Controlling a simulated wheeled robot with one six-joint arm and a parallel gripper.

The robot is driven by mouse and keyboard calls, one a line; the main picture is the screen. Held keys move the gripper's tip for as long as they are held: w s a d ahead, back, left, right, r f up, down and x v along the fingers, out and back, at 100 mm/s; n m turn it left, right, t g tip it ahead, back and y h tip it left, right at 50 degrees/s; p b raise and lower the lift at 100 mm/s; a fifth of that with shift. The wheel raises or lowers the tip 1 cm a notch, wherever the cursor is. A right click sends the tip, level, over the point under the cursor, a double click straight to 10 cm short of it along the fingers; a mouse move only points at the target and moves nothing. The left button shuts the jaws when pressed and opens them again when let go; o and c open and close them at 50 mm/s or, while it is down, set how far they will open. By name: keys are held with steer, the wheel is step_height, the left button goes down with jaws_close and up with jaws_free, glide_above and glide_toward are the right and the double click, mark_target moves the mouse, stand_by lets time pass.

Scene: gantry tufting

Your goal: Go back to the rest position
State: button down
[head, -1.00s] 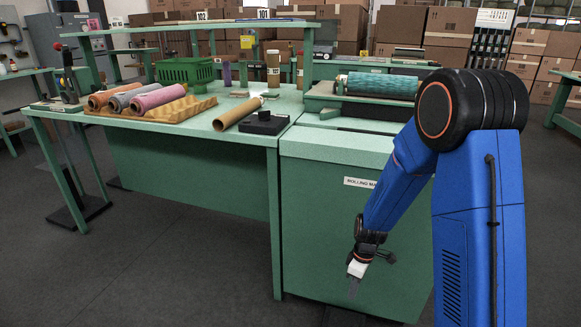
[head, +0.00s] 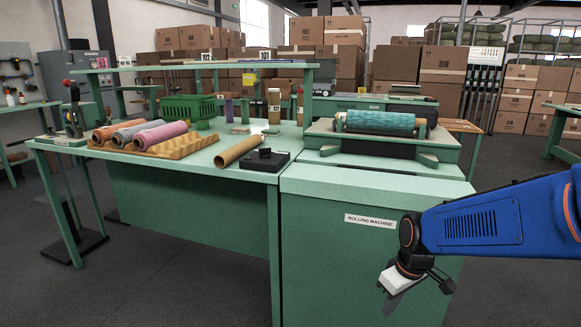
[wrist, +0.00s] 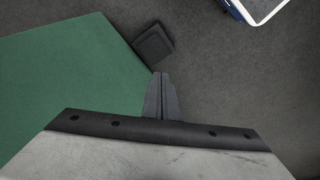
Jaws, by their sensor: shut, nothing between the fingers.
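My gripper (head: 391,300) hangs low at the right in the head view, in front of the green rolling machine cabinet (head: 340,250), with its fingers pointing down. In the wrist view its two dark fingers (wrist: 162,92) lie together, shut, with nothing between them. The blue arm link reaches in from the right edge of the head view. Whether the fingers touch the cabinet cannot be told, but floor shows around their tips in the wrist view.
The rolling machine's teal roller (head: 380,122) sits on top of the cabinet. A green table (head: 190,165) at left bears coloured rolls on a tan tray (head: 165,149), a loose cardboard tube (head: 238,151) and a green basket (head: 187,107). Grey floor (head: 150,290) is open in front.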

steer(key=s+d+r+m+t, duration=0.1)
steer(key=s+d+r+m, duration=0.1)
steer(key=s+r, duration=0.3)
steer(key=s+d+r+m+t+h, duration=0.1)
steer(key=s+r, duration=0.4)
steer(key=s, duration=0.6)
steer(key=m+t, duration=0.1)
steer(key=m, duration=0.1)
steer(key=shift+d+m, duration=0.4)
stand_by(1.2)
